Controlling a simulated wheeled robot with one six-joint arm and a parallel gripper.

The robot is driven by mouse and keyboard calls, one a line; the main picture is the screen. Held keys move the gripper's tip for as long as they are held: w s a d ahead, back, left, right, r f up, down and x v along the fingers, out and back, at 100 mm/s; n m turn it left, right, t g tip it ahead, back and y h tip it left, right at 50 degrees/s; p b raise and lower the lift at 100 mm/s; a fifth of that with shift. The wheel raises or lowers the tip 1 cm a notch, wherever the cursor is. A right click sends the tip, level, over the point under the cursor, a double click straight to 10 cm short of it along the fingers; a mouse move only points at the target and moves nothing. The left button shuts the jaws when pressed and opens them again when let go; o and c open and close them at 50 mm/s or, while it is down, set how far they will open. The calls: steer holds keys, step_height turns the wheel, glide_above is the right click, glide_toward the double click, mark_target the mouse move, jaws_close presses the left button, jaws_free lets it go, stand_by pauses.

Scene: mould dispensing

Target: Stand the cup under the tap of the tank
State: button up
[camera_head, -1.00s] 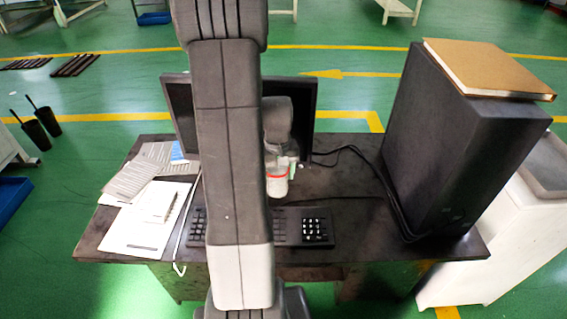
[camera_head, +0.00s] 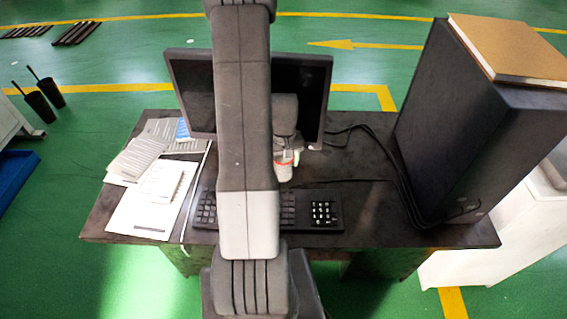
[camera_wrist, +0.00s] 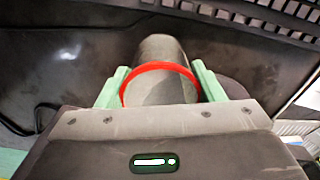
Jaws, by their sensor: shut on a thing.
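The cup (camera_head: 284,172) is a pale grey cylinder with a red band, seen beyond my arm in the head view. In the wrist view the cup (camera_wrist: 160,52) sits between two green fingers, with the red ring around it near my gripper. My gripper (camera_wrist: 160,84) is shut on the cup. In the head view it holds the cup over the desk, in front of the monitor; I cannot tell the exact height. No tank or tap can be made out in either view.
The dark desk (camera_head: 360,215) carries a monitor (camera_head: 300,95), a keyboard (camera_head: 325,213), papers (camera_head: 150,195) and cables. A tall black case (camera_head: 465,135) with a brown book (camera_head: 515,50) on top stands at the right. White furniture (camera_head: 500,240) stands beside the desk. Green floor lies open behind.

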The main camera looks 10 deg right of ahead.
steer(key=shift+f, duration=0.85)
steer(key=shift+f, duration=0.1)
steer(key=o, duration=0.5)
steer(key=shift+f, duration=0.1)
steer(key=o, duration=0.4)
steer(key=shift+o, duration=0.2)
